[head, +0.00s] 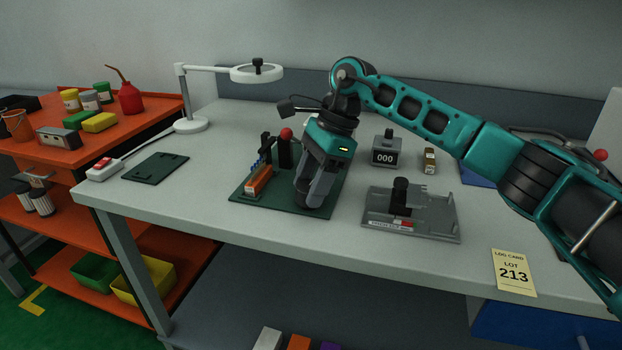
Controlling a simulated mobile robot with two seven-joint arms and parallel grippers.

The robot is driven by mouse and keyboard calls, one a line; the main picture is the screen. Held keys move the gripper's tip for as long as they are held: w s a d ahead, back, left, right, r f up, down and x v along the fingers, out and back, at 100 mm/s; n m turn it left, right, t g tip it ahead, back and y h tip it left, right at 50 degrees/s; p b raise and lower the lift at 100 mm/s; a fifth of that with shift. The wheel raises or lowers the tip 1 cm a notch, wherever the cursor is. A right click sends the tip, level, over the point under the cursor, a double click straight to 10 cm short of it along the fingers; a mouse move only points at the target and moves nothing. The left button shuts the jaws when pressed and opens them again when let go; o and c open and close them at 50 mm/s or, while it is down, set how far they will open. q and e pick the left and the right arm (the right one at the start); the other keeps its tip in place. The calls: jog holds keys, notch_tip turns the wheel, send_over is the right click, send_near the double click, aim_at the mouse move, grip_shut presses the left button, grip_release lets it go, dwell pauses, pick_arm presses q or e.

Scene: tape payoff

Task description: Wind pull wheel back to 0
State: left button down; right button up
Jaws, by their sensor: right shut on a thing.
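My right gripper (309,203) points down over the right part of a dark green baseplate (240,199) on the bench. It is shut on a dark, round part low on that plate, which I take to be the pull wheel; the fingers hide most of it, and no mark or scale on it can be read. The plate also bears an orange block (259,180), dark upright parts (284,155) and a red ball knob (286,134). My left gripper is not in view.
A grey fixture (436,221) with a black upright part stands right of the plate. A small brass-coloured item (429,161) is by the counter. A magnifier lamp (191,123) and a dark green board (155,167) are at left.

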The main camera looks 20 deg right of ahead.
jog(key=shift+n, duration=0.3)
dwell(0.4)
jog(key=o, duration=1)
jog(key=p+v, duration=0.1)
jog(key=v, duration=1.2)
jog(key=shift+w+a+p, duration=0.1)
jog(key=shift+w+p, duration=0.1)
jog(key=shift+p, duration=0.15)
